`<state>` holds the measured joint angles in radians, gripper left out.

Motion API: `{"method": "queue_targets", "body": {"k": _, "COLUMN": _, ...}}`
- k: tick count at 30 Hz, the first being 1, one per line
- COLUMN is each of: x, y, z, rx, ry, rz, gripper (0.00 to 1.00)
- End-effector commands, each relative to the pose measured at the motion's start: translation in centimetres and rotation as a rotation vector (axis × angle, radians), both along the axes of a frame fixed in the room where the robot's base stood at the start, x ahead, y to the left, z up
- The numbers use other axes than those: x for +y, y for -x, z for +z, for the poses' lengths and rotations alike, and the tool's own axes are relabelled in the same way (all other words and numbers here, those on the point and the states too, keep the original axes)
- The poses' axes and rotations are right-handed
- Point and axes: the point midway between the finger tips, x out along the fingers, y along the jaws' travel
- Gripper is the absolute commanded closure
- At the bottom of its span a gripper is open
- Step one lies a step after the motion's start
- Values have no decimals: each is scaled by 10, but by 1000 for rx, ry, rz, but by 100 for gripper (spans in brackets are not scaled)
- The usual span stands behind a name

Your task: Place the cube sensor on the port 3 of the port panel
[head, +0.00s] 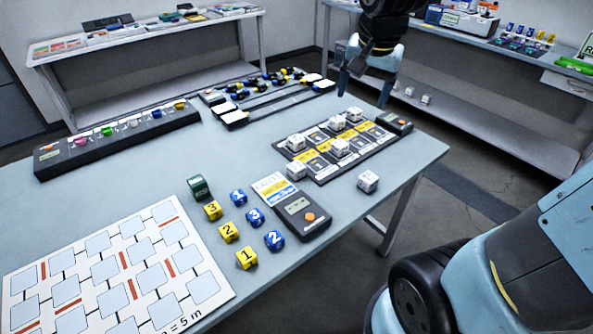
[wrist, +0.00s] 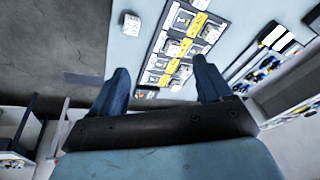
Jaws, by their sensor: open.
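The port panel (head: 362,146) is a dark board with yellow and grey labelled squares at the right of the table. Several white cube sensors stand on it, among them one cube sensor (head: 340,147) near its middle. Another white cube sensor (head: 368,181) sits on bare table by the right edge, and it seems to show in the wrist view (wrist: 131,24). A further white cube (head: 296,170) is at the panel's near left edge. Port numbers are too small to read. My gripper (head: 362,98) is open and empty above the panel's far end; its fingers (wrist: 163,72) straddle the panel's end in the wrist view.
A handheld meter (head: 295,210) and several yellow and blue numbered cubes (head: 228,232) lie left of the panel. A white grid board (head: 120,265) is at the near left. A dark rack (head: 115,140) and a tray (head: 233,118) stand farther back. The table's right edge is close to the panel.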

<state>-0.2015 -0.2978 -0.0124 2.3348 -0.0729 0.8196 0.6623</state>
Motion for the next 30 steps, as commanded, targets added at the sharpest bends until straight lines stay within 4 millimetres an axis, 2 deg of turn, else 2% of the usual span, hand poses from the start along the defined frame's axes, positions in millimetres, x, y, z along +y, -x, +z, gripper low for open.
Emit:
{"method": "queue_targets", "body": {"k": 1, "x": 9, "y": -12, "z": -9, "rx": 21, "ry": -5, "rz": -28, "gripper": 21}}
{"method": "queue_targets", "body": {"k": 6, "x": 37, "y": -45, "z": -40, "rx": 76, "ry": -19, "rz": -150, "gripper": 21}}
{"method": "queue_targets", "body": {"k": 15, "x": 94, "y": -92, "z": -110, "rx": 154, "ry": -16, "rz": -367, "gripper": 21}}
{"method": "queue_targets", "body": {"k": 21, "x": 125, "y": -110, "z": -152, "rx": 181, "ry": -3, "rz": -484, "gripper": 21}}
{"method": "queue_targets", "body": {"k": 25, "x": 137, "y": -114, "z": -169, "rx": 189, "ry": 2, "rz": -528, "gripper": 21}}
{"method": "queue_targets", "body": {"k": 30, "x": 141, "y": -117, "z": -183, "rx": 193, "ry": 6, "rz": -552, "gripper": 21}}
